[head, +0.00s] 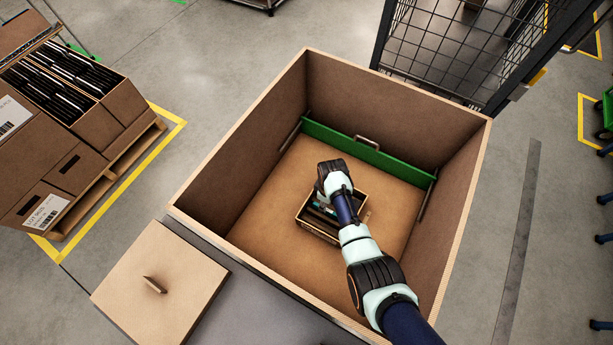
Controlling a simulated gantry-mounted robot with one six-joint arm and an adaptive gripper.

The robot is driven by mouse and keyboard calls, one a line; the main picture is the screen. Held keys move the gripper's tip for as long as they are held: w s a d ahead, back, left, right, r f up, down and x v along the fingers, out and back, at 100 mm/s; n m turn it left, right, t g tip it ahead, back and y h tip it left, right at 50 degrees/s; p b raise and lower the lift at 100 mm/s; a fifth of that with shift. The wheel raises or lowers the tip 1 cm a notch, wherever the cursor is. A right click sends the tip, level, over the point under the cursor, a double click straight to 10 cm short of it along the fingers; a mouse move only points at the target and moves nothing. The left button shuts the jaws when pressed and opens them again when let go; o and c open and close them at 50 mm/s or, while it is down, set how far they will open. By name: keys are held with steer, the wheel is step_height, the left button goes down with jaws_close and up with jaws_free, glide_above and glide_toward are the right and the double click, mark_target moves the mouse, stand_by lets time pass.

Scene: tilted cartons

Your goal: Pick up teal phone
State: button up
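A small open carton (313,228) sits on the floor of the large brown box (270,205), near its middle. Dark items and a bit of teal (322,207) show inside the small carton; I cannot tell for sure that the teal bit is the teal phone. My arm reaches in from the lower right, and its end hangs over the small carton. My arm covers much of the carton's right part. My gripper's fingers are hidden below the arm's end, so whether they are open, shut or holding something does not show.
The large box has high walls and a green bar (365,154) along its back side. A wire cage (460,50) stands behind the box. Cartons on a pallet (105,180) stand at left. The box floor around the carton is clear.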

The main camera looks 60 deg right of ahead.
mark_target(329, 214)
steer(key=shift+s+f, duration=0.45)
steer(key=shift+f, duration=0.1)
steer(key=f+b, duration=0.1)
steer(key=s+f+b, duration=0.1)
steer(key=shift+f+b, duration=0.3)
steer(key=shift+f, duration=0.05)
steer(key=shift+s+r, duration=0.1)
step_height(329, 214, down, 5)
steer(key=b, duration=0.5)
steer(key=shift+s+f, duration=0.1)
steer(key=shift+f, duration=0.1)
steer(key=shift+r, duration=0.2)
jaws_close()
